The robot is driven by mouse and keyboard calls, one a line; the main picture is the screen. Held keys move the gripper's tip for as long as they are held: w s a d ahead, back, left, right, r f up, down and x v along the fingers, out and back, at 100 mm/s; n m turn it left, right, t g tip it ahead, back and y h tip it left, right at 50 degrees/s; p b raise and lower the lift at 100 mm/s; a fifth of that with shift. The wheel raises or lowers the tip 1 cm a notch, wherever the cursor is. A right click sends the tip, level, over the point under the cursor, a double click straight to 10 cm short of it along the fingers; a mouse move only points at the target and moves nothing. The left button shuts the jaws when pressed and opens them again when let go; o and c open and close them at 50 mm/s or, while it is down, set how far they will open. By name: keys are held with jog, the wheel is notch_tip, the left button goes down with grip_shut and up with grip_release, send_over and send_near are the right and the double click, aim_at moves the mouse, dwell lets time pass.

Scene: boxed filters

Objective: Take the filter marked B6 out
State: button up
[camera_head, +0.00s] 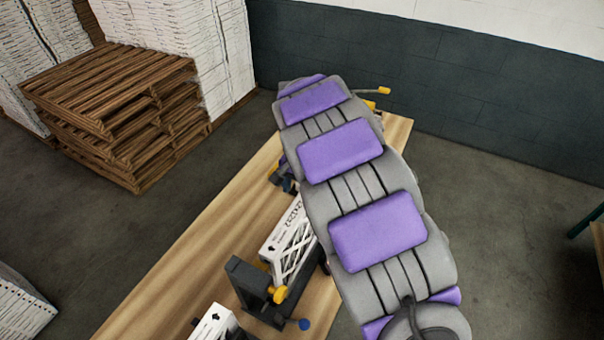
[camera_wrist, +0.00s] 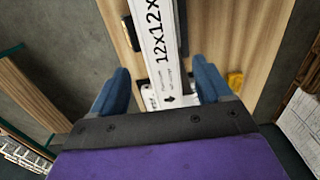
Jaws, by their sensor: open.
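My gripper (camera_wrist: 158,68) is open in the wrist view, with one blue finger on each side of a white filter box (camera_wrist: 157,40) printed "12x12x". I cannot tell whether the fingers touch it. No B6 mark is legible. There, a white filter box (camera_head: 290,238) with a lattice side stands in a dark holder (camera_head: 250,284), partly covered by the arm. Another white filter box (camera_head: 216,321) with a black arrow is cut off at the bottom edge.
The wooden table (camera_head: 190,262) has bare room left of the holder. The holder has yellow and blue knobs. A yellow-ended handle (camera_head: 371,91) sticks out at the far end. Wooden pallets (camera_head: 115,105) and stacked white boxes stand behind on the floor.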

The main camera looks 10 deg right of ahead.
aim_at(298, 206)
jog(key=f, duration=0.5)
jog(key=f+p, duration=0.1)
jog(key=f, duration=0.2)
jog(key=shift+a+f, duration=0.1)
jog(key=shift+a, duration=0.2)
jog(key=shift+d+f, duration=0.2)
jog(key=shift+f, duration=0.25)
jog(key=shift+a, duration=0.3)
jog(key=c, duration=0.4)
jog(key=shift+d, duration=0.15)
jog(key=c, duration=0.7)
jog(key=shift+s+r, duration=0.1)
jog(key=shift+s, duration=0.2)
jog(key=shift+a+b, duration=0.2)
jog(key=shift+b, duration=0.1)
